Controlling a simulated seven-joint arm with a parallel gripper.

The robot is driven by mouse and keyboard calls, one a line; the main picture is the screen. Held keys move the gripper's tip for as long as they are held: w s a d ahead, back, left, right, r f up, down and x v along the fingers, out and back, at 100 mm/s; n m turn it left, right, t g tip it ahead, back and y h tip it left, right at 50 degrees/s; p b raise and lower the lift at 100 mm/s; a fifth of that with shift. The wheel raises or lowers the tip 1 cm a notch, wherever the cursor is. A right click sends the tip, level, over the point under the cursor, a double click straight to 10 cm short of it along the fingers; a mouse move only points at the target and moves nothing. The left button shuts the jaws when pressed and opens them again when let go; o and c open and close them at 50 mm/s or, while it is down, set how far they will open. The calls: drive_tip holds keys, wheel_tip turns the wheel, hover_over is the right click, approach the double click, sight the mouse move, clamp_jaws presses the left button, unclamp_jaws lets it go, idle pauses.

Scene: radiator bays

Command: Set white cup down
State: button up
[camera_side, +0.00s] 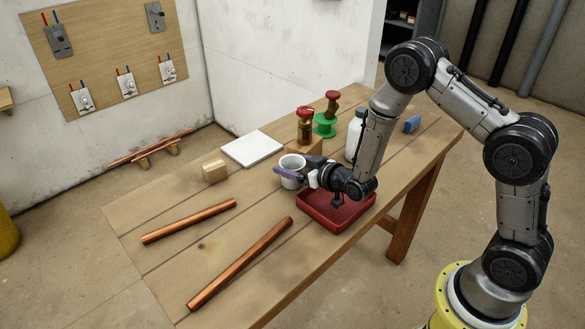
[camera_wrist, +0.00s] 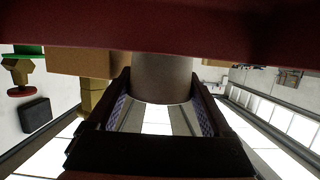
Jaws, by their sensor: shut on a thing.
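The white cup (camera_side: 292,161) is upright over the middle of the wooden table, beside the red tray's upper left corner. My gripper (camera_side: 293,175) reaches in from the right, low and almost level, with its fingers shut around the cup's sides. In the wrist view, the cup (camera_wrist: 162,78) shows as a grey rounded wall between the two fingers of my gripper (camera_wrist: 162,100). The fingers hide part of the cup in the side view. I cannot tell whether its base touches the table (camera_side: 170,258).
The red tray (camera_side: 312,217) lies under my wrist. Behind the cup stand a brass valve (camera_side: 305,128) by a wooden block, a green-based fitting (camera_side: 325,127) and a white bottle (camera_side: 352,138). A white tile (camera_side: 252,148), small block (camera_side: 214,171) and copper pipes (camera_side: 240,264) lie leftward.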

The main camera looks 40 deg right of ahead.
drive_tip(key=shift+r, duration=0.45)
wheel_tip(320, 180, up, 2)
drive_tip(key=shift+r, duration=0.2)
drive_tip(key=s+r, duration=1.4)
drive_tip(key=r, duration=0.1)
drive_tip(key=w+d+m+g+h, duration=0.1)
drive_tip(key=w+d+m+h, duration=0.15)
drive_tip(key=d, duration=1.25)
drive_tip(key=w+d+m+h, duration=0.1)
drive_tip(key=d+m+h, duration=0.15)
drive_tip(key=d, duration=1.25)
drive_tip(key=shift+h, duration=0.4)
drive_tip(key=w+d+f, duration=0.2)
drive_tip(key=w+f, duration=0.1)
drive_tip(key=f, duration=0.2)
drive_tip(key=w+d+f, duration=0.3)
drive_tip(key=w+f, duration=0.1)
drive_tip(key=f, duration=0.1)
drive_tip(key=w+d+f, duration=0.2)
drive_tip(key=w+f, duration=0.2)
drive_tip(key=f, duration=0.1)
drive_tip(key=shift+w+d, duration=0.2)
drive_tip(key=shift+d, duration=0.2)
drive_tip(key=shift+f, duration=1.65)
